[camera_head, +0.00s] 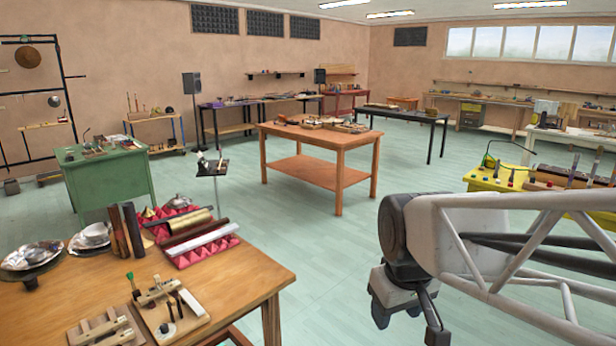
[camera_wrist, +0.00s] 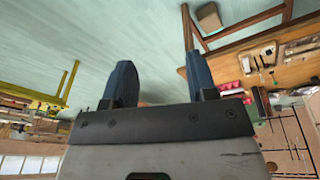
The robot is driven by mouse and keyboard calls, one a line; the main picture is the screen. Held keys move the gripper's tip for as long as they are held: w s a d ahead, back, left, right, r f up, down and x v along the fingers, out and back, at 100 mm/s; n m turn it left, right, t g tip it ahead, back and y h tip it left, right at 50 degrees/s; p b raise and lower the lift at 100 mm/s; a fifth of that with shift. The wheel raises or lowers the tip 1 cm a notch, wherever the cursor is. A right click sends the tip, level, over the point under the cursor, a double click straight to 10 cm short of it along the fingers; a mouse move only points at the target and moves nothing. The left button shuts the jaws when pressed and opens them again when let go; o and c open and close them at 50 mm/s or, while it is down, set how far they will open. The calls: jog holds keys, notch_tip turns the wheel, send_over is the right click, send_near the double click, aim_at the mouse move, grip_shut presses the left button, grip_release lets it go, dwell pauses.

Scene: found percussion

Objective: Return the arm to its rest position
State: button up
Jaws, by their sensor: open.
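My gripper (camera_wrist: 157,62) shows in the wrist view as two dark blue fingers set well apart. Nothing is between them but pale green floor. It is open and empty.
A wooden table (camera_head: 245,277) with metal bowls, tubes and small wooden devices stands at front left. A yellow bench (camera_head: 480,183) with tools stands at right, behind my arm. A wooden table (camera_head: 330,137) stands mid-room. Floor (camera_head: 310,270) between them is clear.

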jog(key=s+d+f+m, duration=0.2)
jog(key=s+d+m, duration=0.2)
jog(key=s, duration=0.5)
jog(key=shift+w, duration=0.1)
dwell(0.9)
